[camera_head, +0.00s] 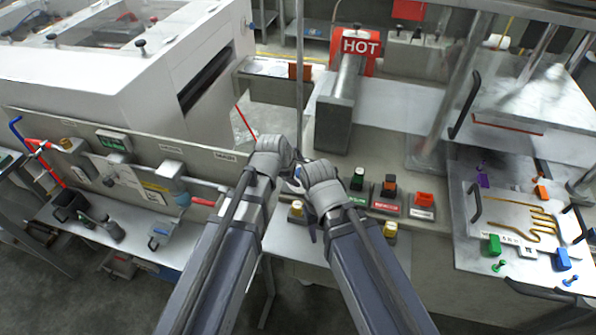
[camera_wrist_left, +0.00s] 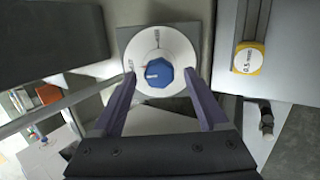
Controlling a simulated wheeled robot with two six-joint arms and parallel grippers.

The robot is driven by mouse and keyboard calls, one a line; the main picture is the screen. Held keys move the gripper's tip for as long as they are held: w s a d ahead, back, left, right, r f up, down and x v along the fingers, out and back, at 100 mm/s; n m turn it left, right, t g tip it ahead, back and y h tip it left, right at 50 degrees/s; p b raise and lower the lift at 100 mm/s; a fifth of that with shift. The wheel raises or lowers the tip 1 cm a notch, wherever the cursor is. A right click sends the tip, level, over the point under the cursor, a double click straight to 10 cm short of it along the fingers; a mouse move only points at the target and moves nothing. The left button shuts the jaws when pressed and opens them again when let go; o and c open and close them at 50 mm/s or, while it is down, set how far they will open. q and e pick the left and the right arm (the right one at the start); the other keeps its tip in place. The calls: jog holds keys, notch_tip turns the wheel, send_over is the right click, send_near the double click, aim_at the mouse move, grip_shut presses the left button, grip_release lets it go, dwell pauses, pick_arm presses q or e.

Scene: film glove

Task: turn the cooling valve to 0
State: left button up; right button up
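The cooling valve shows in the left wrist view as a blue faceted knob (camera_wrist_left: 158,74) on a round white dial (camera_wrist_left: 160,44) with small markings. A small red mark shows at the knob's left edge. I cannot read the setting. My left gripper (camera_wrist_left: 164,82) is open, with one purple finger on each side of the knob; I cannot tell whether they touch it. In the head view my left gripper (camera_head: 293,168) is at the front of the console, close beside my right gripper (camera_head: 303,182). The two hide most of the valve there. The right fingers are too hidden to judge.
A yellow-rimmed dial (camera_wrist_left: 249,58) is right of the valve in the wrist view. A red HOT sign (camera_head: 361,46) stands behind.

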pick_arm(q)
jog(key=shift+r, duration=0.1)
jog(key=p+v, duration=0.6)
jog(key=v, duration=0.1)
jog(key=shift+s+r+p, duration=0.2)
jog(key=shift+r+p, duration=0.05)
jog(key=shift+p, duration=0.1)
pick_arm(e)
notch_tip(320, 180, up, 7)
jog(key=shift+f, duration=0.15)
pick_arm(q)
jog(key=shift+a, duration=0.15)
jog(key=s+a+f+m+g+y, duration=0.2)
jog(key=s+a+m, duration=0.3)
jog(key=a+m, duration=0.25)
jog(key=s+a+f+m+g+y, duration=0.1)
jog(key=s+a+m+g, duration=0.25)
jog(key=a+m, duration=0.4)
jog(key=s+d+m, duration=0.1)
jog(key=s+d, duration=0.2)
jog(key=d, duration=0.2)
jog(key=s+d+m+y, duration=0.1)
jog(key=s+d+m, duration=0.1)
jog(key=d, duration=0.4)
jog(key=shift+s+d+m, duration=0.3)
jog(key=shift+s, duration=0.5)
